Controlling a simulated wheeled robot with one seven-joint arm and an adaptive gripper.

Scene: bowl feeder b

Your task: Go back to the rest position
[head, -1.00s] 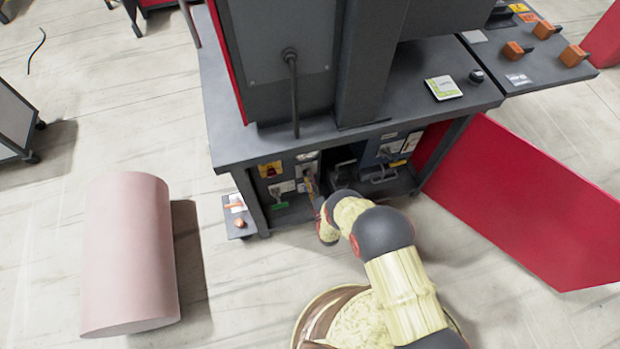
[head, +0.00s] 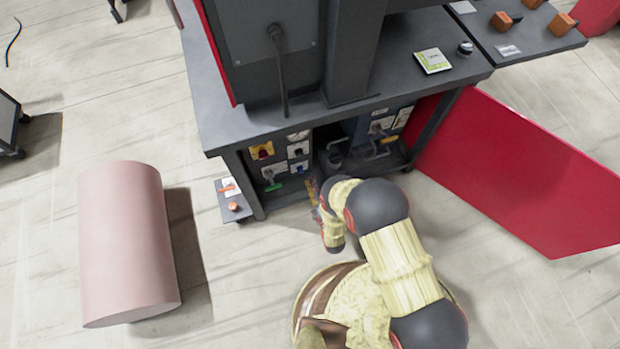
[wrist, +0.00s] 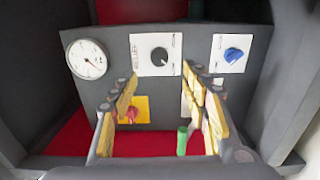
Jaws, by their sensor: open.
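My gripper (wrist: 160,98) is open and empty in the wrist view, with its two yellow-padded fingers spread apart. It faces a dark control panel (wrist: 115,62) and stands apart from it. The panel carries a round gauge (wrist: 87,59), a black knob (wrist: 159,55), a blue knob (wrist: 233,54), a red knob (wrist: 132,114) on a yellow plate and a green handle (wrist: 182,140). In the head view my gripper (head: 314,190) is small and partly hidden by my wrist, just in front of the bench's lower opening.
The dark bench (head: 235,135) stands ahead with machinery on top. A red panel (head: 510,175) leans out at its right. A small plate with an orange knob (head: 233,206) sticks out at the bench's left leg.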

